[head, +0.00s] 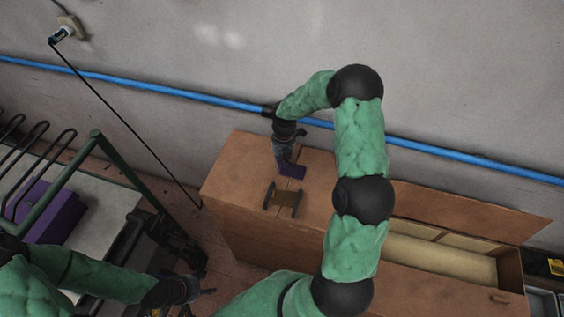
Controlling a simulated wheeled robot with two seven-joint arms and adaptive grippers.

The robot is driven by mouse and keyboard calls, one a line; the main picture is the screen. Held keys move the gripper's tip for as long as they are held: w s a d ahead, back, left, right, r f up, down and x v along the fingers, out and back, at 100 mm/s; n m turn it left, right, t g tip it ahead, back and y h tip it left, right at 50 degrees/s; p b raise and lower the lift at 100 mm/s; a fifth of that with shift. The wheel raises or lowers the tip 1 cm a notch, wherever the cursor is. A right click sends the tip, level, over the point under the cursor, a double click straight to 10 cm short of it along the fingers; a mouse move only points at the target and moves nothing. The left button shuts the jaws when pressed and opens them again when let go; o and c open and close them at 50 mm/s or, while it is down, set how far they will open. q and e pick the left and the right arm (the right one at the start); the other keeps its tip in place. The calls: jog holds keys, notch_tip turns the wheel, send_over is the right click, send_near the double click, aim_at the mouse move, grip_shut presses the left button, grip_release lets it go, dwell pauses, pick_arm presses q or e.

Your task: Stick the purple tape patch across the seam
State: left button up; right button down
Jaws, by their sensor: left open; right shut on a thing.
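My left gripper (205,293) is open and empty, low in the picture, left of the box and away from the patch.
The box's right part is open, with a pale roll-like thing (440,258) inside. A purple bin (50,213) and green rail (125,170) stand left. A blue pipe (180,92) runs along the wall.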

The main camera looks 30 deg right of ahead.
jog(key=shift+f, duration=0.3)
dwell(0.6)
jog(key=shift+s+f, duration=0.1)
dwell(0.8)
jog(key=c, duration=1.2)
grip_release()
jog(key=o, duration=0.5)
jog(key=shift+r+p, duration=2.45)
jog(key=shift+r, duration=1.15)
